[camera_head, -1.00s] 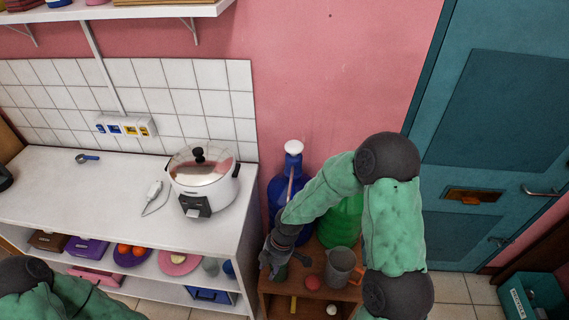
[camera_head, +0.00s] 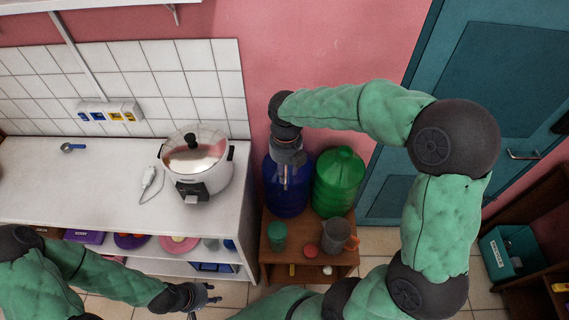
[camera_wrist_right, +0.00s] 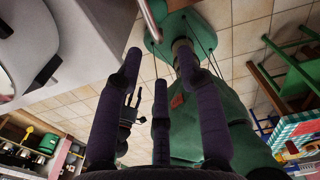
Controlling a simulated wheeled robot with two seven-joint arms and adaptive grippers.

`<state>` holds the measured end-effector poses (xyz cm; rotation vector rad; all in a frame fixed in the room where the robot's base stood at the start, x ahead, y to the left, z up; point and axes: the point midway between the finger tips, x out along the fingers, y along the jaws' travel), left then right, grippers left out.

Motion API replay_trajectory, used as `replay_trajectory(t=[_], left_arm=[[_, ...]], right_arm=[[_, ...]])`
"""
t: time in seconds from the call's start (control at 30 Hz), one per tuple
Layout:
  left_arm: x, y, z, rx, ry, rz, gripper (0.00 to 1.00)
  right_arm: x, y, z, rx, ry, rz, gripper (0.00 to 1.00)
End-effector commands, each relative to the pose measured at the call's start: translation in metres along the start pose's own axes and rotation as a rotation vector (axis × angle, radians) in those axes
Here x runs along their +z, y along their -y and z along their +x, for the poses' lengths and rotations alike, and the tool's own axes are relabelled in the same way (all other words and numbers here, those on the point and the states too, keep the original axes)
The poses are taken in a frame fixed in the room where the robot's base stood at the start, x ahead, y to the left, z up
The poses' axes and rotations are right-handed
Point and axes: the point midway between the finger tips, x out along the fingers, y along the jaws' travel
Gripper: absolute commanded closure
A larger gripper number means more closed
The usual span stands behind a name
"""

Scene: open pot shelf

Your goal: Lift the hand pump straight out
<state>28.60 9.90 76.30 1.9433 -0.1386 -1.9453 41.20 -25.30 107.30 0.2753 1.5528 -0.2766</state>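The hand pump stands in the blue jug (camera_head: 287,200). Its top is hidden behind my right gripper in the head view. A thin metallic piece, which looks like its spout, shows in the right wrist view (camera_wrist_right: 151,20). My right gripper (camera_head: 286,172) is over the top of the jug, fingers pointing down. In the right wrist view its fingers (camera_wrist_right: 160,75) are apart, with floor visible between them and nothing seen held. Whether they touch the pump is hidden. My left gripper (camera_head: 208,298) is low in front of the white counter, open and empty.
A green jug (camera_head: 338,182) stands close right of the blue jug. A green cup (camera_head: 277,236), red ball (camera_head: 311,250) and grey mug (camera_head: 336,236) are on the wooden stand (camera_head: 280,258). A rice cooker (camera_head: 197,165) sits on the white counter (camera_head: 90,180) to the left.

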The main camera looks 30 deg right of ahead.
Motion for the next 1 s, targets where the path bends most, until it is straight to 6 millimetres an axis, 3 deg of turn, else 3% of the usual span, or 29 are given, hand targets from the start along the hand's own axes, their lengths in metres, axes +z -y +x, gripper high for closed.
replay_trajectory(t=[0.2,0.5,0.97,1.0], left_arm=[[0.000,0.004,0.010,0.000,0.000,0.000,0.60],[-0.001,0.007,0.019,0.000,0.000,0.000,0.60],[-0.001,0.007,0.020,0.000,0.000,0.000,0.60],[-0.001,0.007,0.020,0.000,0.000,0.000,0.60]], right_arm=[[-0.001,0.000,0.041,0.000,-0.004,0.000,0.62],[-0.001,0.000,0.079,0.001,-0.002,0.002,0.62],[0.000,-0.001,0.088,0.001,0.000,0.002,0.62],[0.000,-0.001,0.088,0.001,0.000,0.002,0.70]])
